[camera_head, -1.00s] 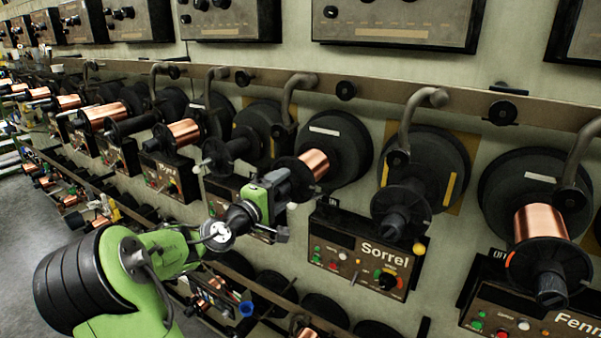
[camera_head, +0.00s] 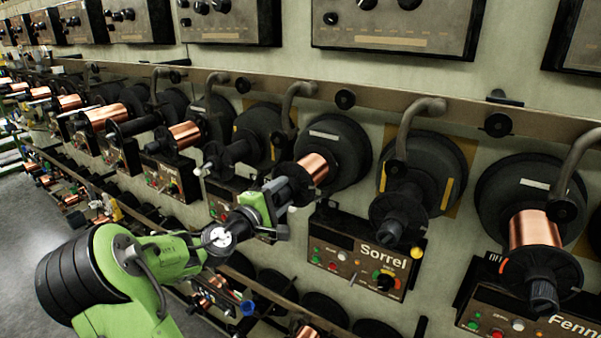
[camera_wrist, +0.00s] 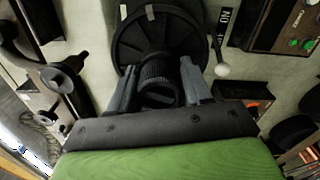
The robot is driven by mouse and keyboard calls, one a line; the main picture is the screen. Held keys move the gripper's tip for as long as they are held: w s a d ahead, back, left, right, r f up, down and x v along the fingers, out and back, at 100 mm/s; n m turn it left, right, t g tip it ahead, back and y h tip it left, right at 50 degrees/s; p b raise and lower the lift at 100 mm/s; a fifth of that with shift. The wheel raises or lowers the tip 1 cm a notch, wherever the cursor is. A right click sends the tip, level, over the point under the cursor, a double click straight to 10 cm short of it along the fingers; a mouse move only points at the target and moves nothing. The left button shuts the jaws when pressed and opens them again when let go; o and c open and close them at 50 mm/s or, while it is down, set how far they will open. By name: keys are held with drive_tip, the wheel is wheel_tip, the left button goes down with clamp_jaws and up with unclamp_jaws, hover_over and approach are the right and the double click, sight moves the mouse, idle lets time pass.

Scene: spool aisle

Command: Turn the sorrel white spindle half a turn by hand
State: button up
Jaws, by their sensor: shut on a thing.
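The white spindle beside the Sorrel panel (camera_head: 361,259) has a black back disc (camera_head: 341,150), a copper winding (camera_head: 314,169) and a black front end. My gripper (camera_head: 290,200) is at this front end and hides most of it in the head view. In the wrist view my gripper (camera_wrist: 160,88) has one finger on each side of the spindle's ribbed black hub (camera_wrist: 158,72) and is shut on it. The black front flange (camera_wrist: 195,40) is behind the hub. A white ball (camera_wrist: 222,70) shows at the flange's lower right.
Right of the held spindle is a bare black spindle (camera_head: 398,215) with a yellow ball (camera_head: 417,252). A copper spool (camera_head: 535,229) hangs above the Fennel-side panel at far right. A curved arm (camera_head: 292,105) comes down close to the held spindle. More spindles line the wall leftward.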

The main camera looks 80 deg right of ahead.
drive_tip(key=shift+n+p, duration=3.4)
drive_tip(key=shift+p, duration=0.4)
drive_tip(key=n+p, duration=0.6)
drive_tip(key=p, duration=0.1)
drive_tip(key=shift+p, duration=0.35)
drive_tip(key=shift+n, duration=0.3)
drive_tip(key=o, duration=1.1)
drive_tip(key=shift+o, duration=0.2)
drive_tip(key=b+v, duration=0.2)
drive_tip(key=v, duration=1.3)
drive_tip(key=shift+w+a+b, duration=0.2)
drive_tip(key=shift+a+b, duration=0.15)
drive_tip(key=shift+b, duration=0.05)
